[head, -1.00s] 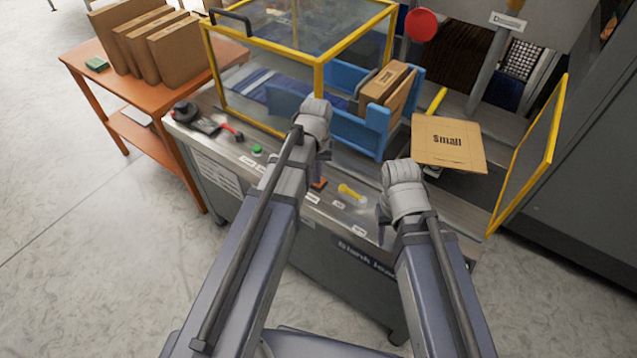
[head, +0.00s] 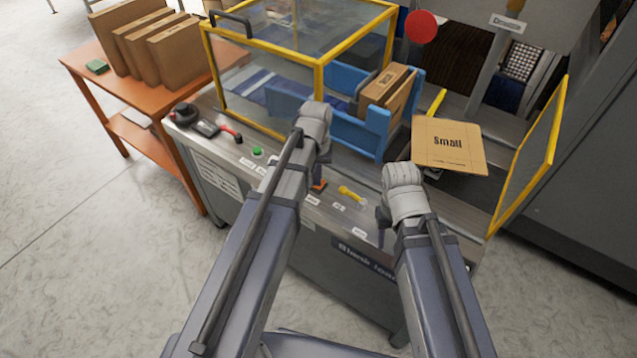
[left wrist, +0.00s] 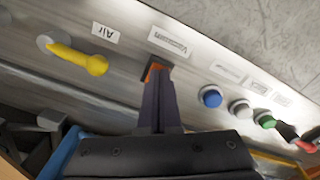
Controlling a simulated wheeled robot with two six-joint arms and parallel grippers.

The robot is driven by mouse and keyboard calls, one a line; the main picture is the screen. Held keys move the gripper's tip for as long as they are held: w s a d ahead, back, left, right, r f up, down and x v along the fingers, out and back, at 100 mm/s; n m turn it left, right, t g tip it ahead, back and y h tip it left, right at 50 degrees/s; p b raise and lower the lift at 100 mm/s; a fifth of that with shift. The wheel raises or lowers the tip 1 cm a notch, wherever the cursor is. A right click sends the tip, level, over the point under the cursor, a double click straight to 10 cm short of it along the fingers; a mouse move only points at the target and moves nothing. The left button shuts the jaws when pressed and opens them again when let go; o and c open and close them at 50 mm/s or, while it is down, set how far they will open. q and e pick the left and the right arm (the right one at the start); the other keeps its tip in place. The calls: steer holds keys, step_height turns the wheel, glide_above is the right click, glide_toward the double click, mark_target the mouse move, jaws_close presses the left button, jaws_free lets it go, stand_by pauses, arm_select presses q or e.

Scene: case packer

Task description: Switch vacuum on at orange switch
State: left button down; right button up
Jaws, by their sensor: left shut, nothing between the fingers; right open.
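The orange switch (head: 319,186) sits on the steel panel of the case packer, beside the yellow lever. In the left wrist view a little orange of the switch (left wrist: 152,71) shows at my fingertips, next to the "Vacuum" label (left wrist: 170,42); the fingers hide most of it. My left gripper (head: 320,174) is shut and empty, its tips at the switch; I cannot tell if they touch it. My left gripper also fills the lower middle of the left wrist view (left wrist: 157,82). My right gripper (head: 383,220) is open, over the panel's right part, away from the switch.
The yellow air lever (head: 351,192) lies just right of the switch. A green button (head: 257,151) and a red handle (head: 230,133) are to the left. The yellow-framed guard (head: 321,75) and blue carton holder (head: 355,133) stand behind the panel.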

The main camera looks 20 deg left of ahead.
arm_select(q)
step_height(320, 180, up, 6)
steer(key=p, duration=0.6)
steer(key=shift+r, duration=0.25)
arm_select(e)
step_height(320, 180, up, 6)
steer(key=shift+r, duration=0.2)
arm_select(q)
steer(key=s+d+r+m+y+p, duration=0.1)
steer(key=s+d+m, duration=0.4)
steer(key=s+d, duration=0.5)
steer(key=s+r, duration=0.1)
steer(key=s, duration=0.3)
steer(key=shift+s+d+m+p, duration=0.15)
steer(key=shift+d+m+p, duration=0.1)
steer(key=shift+m+p, duration=0.15)
arm_select(e)
steer(key=shift+r, duration=0.95)
stand_by(1.0)
